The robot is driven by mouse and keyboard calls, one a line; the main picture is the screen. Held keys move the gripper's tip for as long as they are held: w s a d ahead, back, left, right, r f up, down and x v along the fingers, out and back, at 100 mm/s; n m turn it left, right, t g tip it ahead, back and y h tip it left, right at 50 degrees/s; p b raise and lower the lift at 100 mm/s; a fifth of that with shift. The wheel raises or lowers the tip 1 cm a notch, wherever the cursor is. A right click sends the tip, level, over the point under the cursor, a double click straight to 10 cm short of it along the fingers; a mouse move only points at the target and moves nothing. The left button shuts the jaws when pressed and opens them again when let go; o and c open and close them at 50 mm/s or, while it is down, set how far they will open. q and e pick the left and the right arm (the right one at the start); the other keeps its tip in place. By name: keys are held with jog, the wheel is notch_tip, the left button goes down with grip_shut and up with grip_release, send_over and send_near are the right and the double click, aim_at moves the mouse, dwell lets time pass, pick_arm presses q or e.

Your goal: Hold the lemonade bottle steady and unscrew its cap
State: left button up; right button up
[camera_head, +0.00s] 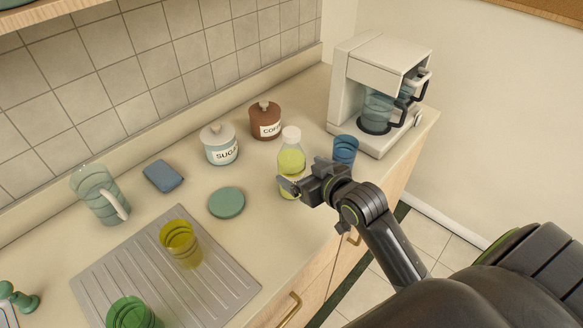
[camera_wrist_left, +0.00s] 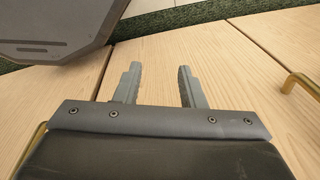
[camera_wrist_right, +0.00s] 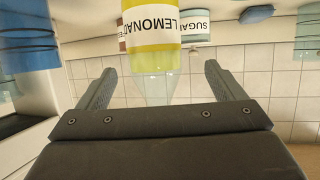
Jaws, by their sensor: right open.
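The lemonade bottle (camera_head: 291,160) stands upright on the counter, clear with yellow-green drink and a white cap (camera_head: 291,134) on top. My right gripper (camera_head: 303,178) is open at the front side of the bottle and hides part of its lower body. In the right wrist view the bottle (camera_wrist_right: 152,30) appears upside down, in line with the gap between the open fingers; contact cannot be told. The cap is not clearly seen there. My left gripper (camera_wrist_left: 159,70) is open and empty, in front of wooden cabinet doors, and is outside the head view.
A blue cup (camera_head: 345,149) stands just right of the bottle, before the coffee maker (camera_head: 352,75). Sugar (camera_head: 221,150) and coffee (camera_head: 265,124) jars stand behind. A green disc (camera_head: 226,202) lies left; a ridged drainboard (camera_head: 215,285) holds a yellow glass (camera_head: 180,243).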

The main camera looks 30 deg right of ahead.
aim_at(292, 133)
jog(key=shift+x, duration=0.75)
jog(key=shift+p+x, duration=0.4)
jog(key=shift+x, duration=0.35)
jog(key=shift+d+p+x, duration=0.15)
jog(key=shift+p+x, duration=0.05)
jog(key=shift+x, duration=0.75)
jog(key=shift+d+p+x, duration=0.2)
jog(key=shift+x, duration=0.75)
jog(key=shift+f, duration=0.15)
jog(key=c, duration=1.6)
jog(key=shift+o, duration=0.2)
notch_tip(292, 133, up, 10)
jog(key=shift+r+b, duration=0.1)
jog(key=shift+b, duration=0.25)
jog(key=s+a+r+m+h+b, duration=0.1)
jog(key=s+a+r+b, duration=0.1)
jog(key=s+a+r, duration=0.2)
jog(key=a+r, duration=0.3)
jog(key=r, duration=0.2)
jog(key=shift+a+r, duration=0.15)
jog(key=shift+a, duration=0.1)
